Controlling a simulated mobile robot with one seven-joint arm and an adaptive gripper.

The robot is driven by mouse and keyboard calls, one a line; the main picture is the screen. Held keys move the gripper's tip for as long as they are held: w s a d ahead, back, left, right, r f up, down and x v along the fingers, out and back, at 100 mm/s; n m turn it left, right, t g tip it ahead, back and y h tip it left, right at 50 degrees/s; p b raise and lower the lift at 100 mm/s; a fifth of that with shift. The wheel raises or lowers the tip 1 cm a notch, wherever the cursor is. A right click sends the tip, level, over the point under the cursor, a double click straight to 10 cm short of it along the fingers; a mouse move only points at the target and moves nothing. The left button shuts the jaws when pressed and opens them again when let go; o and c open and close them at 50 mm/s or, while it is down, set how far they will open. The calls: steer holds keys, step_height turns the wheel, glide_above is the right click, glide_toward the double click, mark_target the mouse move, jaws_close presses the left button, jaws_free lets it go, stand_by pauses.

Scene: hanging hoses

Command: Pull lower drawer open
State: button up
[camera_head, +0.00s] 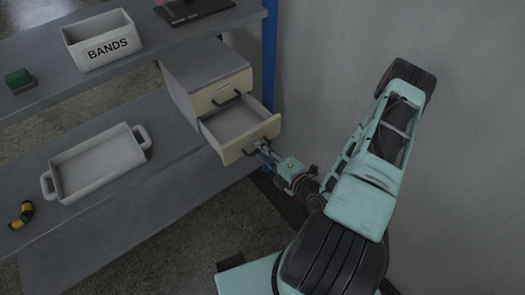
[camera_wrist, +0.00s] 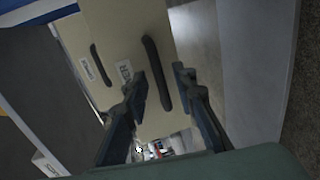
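A small two-drawer cabinet with a grey top (camera_head: 205,62) stands beneath the upper shelf. Its upper drawer (camera_head: 222,92) is closed. Its lower drawer (camera_head: 240,130) is pulled well out, and its grey inside looks empty. The lower drawer's dark handle (camera_wrist: 157,75) is upright in the wrist view, on a cream front. My gripper (camera_head: 262,146) is at that front in the head view. In the wrist view my gripper (camera_wrist: 160,80) has its fingers apart, one on each side of the handle, with visible gaps. Contact with the handle is not clear.
A white BANDS bin (camera_head: 102,40) and a green block (camera_head: 19,80) are on the upper shelf. A white two-handled tray (camera_head: 97,163) and a yellow-black piece (camera_head: 21,215) are on the lower shelf. A blue post (camera_head: 269,50) stands beside the cabinet; a grey wall is at right.

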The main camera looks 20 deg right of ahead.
steer(key=v, duration=0.7)
steer(key=shift+s, duration=0.25)
steer(key=shift+d+r, duration=0.1)
